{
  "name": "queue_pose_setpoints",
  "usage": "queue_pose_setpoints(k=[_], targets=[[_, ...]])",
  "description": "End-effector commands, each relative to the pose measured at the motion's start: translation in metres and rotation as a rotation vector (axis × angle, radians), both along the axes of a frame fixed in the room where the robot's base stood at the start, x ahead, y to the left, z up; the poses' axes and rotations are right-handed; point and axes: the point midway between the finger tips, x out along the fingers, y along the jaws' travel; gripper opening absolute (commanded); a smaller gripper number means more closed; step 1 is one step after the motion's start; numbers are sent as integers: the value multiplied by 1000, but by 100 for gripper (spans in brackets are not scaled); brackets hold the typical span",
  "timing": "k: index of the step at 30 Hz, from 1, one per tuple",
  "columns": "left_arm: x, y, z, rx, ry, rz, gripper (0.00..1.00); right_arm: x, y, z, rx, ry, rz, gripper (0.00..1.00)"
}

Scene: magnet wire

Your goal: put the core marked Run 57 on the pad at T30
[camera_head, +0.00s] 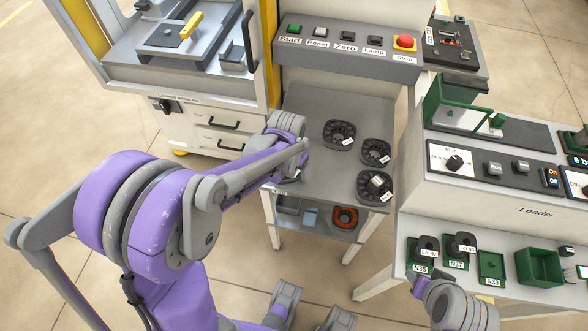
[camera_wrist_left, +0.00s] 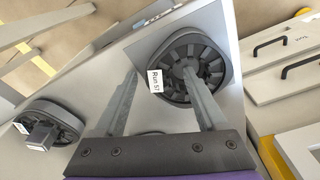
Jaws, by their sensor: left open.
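The core marked Run 57 (camera_wrist_left: 183,68) shows in the left wrist view, a dark finned ring with a white tag. It lies over a darker grey square (camera_wrist_left: 136,52) near a corner of the table. My left gripper (camera_wrist_left: 160,72) is open above it; one finger overlaps the core's middle in the picture, the other is beside its tag. Whether they touch cannot be told. In the head view my left wrist (camera_head: 290,122) hides this core. No T30 marking is readable. At lower right a grey part of my right arm (camera_head: 455,304) shows, but no fingers.
Other cores (camera_head: 339,134) (camera_head: 375,152) stand on the grey table (camera_head: 330,100); one (camera_head: 374,186) carries a grey block. A cabinet with drawers (camera_head: 222,140) stands left. The loader (camera_head: 500,170) stands right, with green trays (camera_head: 491,265) below.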

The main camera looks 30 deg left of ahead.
Motion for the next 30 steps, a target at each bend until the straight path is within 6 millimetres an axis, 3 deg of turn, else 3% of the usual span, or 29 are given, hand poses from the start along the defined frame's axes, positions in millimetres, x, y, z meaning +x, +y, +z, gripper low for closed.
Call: queue_pose_setpoints(k=[5, 18, 26, 30], targets=[[-1, 0, 13, 0, 0, 0, 74, 1, 0, 6, 0, -2, 0, 50], [-12, 2, 101, 0, 0, 0, 74, 2, 0, 21, 0, -7, 0, 50], [-19, 1, 124, 1, -7, 3, 74, 3, 0, 24, 0, -8, 0, 50], [-46, -8, 130, 5, -58, 25, 74, 3, 0, 23, 0, -7, 0, 50]])
